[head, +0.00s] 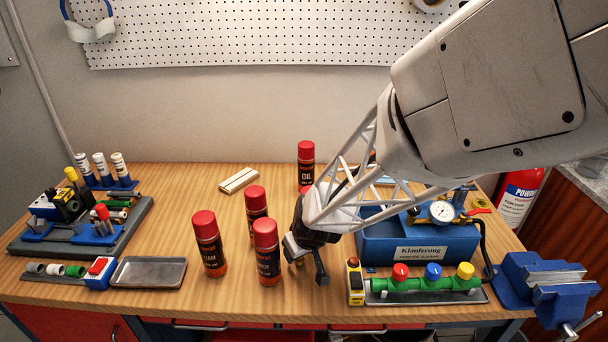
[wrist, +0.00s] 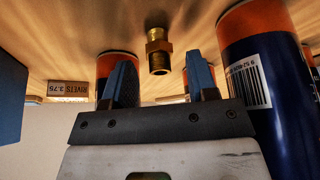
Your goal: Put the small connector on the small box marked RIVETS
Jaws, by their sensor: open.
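The small connector (wrist: 158,52) is a brass fitting with a hex collar. In the wrist view it stands on the wooden table, which shows at the top of the picture. My gripper (wrist: 161,82) is open, with one blue finger on each side of the connector's line and nothing clasped. In the head view my gripper (head: 306,264) is low over the table, right of the spray cans; I cannot clearly make out the connector there. The small box marked RIVETS (wrist: 68,91) is farther off at the left of the wrist view. My arm seems to hide it in the head view.
A dark blue can (wrist: 245,75) is close beside my gripper; it is the front can (head: 267,258) of several. The OIL can (head: 306,165) is behind. A blue compressor (head: 400,245) and green valve manifold (head: 425,284) stand right. Free table lies left of the cans.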

